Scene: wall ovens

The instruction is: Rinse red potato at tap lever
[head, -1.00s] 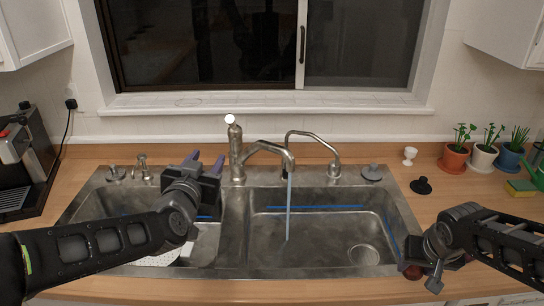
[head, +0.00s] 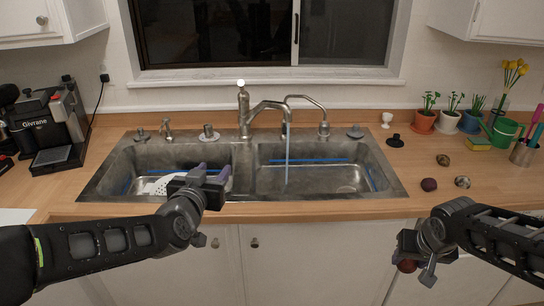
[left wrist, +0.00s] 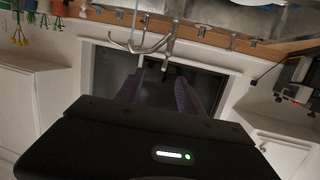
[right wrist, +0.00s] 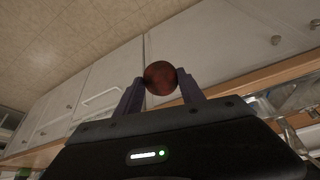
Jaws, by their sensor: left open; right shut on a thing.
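The red potato (right wrist: 160,78) is held between the fingertips of my right gripper (right wrist: 161,82). In the head view the potato (head: 407,266) shows low in front of the counter, right of the sink. My left gripper (head: 212,172) is open and empty, near the front of the left basin. In the left wrist view its two fingers (left wrist: 160,90) are apart. The tap (head: 268,106) stands behind the sink, with its pale-tipped lever (head: 241,88) on top. A stream of water (head: 287,160) runs from the spout into the right basin (head: 345,180).
A white perforated piece (head: 158,186) lies in the left basin. Several dark round items, including a reddish one (head: 429,184), lie on the counter to the right. Potted plants (head: 424,121) stand behind them. A coffee machine (head: 48,125) stands at left. The front counter edge lies before the sink.

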